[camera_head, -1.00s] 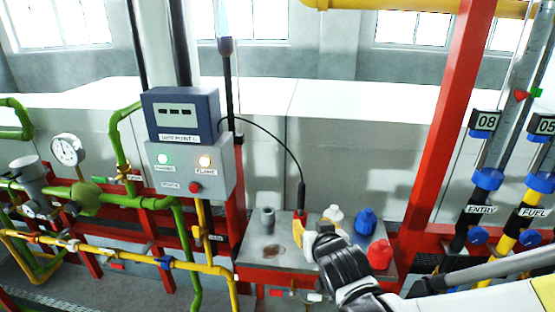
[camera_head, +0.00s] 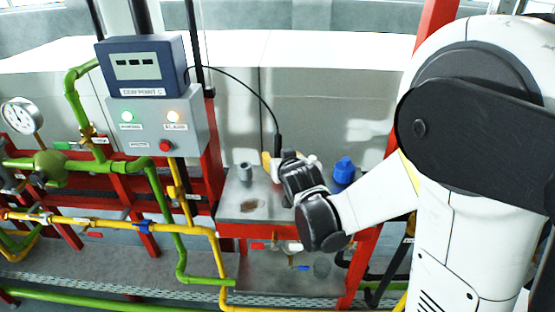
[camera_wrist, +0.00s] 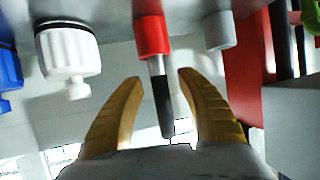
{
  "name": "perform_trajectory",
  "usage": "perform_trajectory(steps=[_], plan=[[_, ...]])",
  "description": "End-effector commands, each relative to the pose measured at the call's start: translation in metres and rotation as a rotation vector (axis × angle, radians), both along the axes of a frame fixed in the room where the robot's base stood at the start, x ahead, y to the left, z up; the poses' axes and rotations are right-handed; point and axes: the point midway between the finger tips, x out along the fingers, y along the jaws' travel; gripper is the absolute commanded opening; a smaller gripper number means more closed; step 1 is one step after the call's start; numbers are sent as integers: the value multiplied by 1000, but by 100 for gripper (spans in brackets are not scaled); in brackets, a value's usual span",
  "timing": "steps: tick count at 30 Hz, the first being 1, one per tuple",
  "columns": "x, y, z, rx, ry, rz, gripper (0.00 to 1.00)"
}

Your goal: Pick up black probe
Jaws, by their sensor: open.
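The black probe (camera_head: 278,145) stands upright on the grey bench (camera_head: 235,208), with a thin black cable rising from it. In the wrist view, which is upside down, the probe's dark part (camera_wrist: 164,108) points down from a red base (camera_wrist: 152,35) with a short grey section between. My gripper (camera_wrist: 160,76) is open, one yellow finger on each side of the probe, with a gap visible on both sides. In the head view my gripper (camera_head: 272,159) is at the probe's lower part and hides its base.
A grey cylinder (camera_head: 245,172) stands left of the probe. A white-capped bottle (camera_wrist: 70,55) and a blue bottle (camera_head: 344,168) stand on its other side. The cable runs to the blue display box (camera_head: 142,65) on a panel. A red post (camera_head: 207,150) is behind left.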

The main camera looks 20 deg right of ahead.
Motion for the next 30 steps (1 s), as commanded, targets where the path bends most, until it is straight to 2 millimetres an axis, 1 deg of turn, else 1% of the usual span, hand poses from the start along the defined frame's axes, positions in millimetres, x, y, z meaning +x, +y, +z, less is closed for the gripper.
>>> perform_trajectory(steps=[6, 7, 8, 9, 11, 25, 28, 30], plan=[[2, 0, 0, 0, 0, 0, 44], [2, 0, 0, -1, 0, 0, 40], [2, 0, 0, -1, 0, 0, 31], [2, 0, 0, -1, 0, 0, 19], [2, 0, 0, -1, 0, 0, 0], [2, 0, 1, -1, 1, 0, 0], [2, 0, 6, -1, 0, 0, 0], [2, 0, 14, -1, 0, 0, 0]])
